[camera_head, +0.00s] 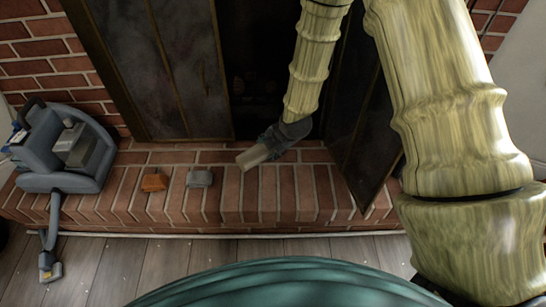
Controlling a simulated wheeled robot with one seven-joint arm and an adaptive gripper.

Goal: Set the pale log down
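The pale log (253,157) is a short, light beige piece at the end of my gripper (271,142). My gripper is dark grey and appears closed around the log's upper right end, which it hides. The log's free end points down and left, over the brick hearth (290,190). It is low over the hearth's back part, in front of the fireplace opening; I cannot tell whether it touches the bricks.
An orange-brown block (153,182) and a grey block (199,178) lie on the hearth to the left. A blue-grey vacuum cleaner (62,150) is at far left. A dark door (365,135) stands open at right. Bare bricks show between the grey block and this door.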

